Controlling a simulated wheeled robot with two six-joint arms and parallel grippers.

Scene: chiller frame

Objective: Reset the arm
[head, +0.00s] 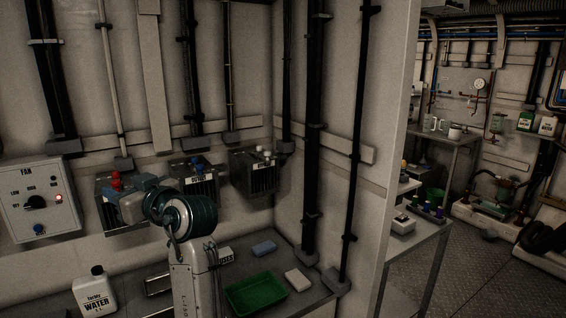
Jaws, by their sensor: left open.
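My left arm rises from the lower middle, and its dark round joint stands in front of the wall. My left gripper (122,207) is beyond that joint, at the left wall box with the red knob (115,180). It is open; its fingertips are hard to make out against the box, and I cannot tell whether they touch it. Nothing shows held in it. A second dark wall box (205,188) and a third one (262,178) hang to the right. My right gripper is not in view.
A grey fan control panel (38,200) with a lit red lamp is on the left wall. The bench below holds a white water jug (95,292), a green tray (256,294), a blue sponge (264,248) and a white block (298,279). A partition (392,150) stands at right.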

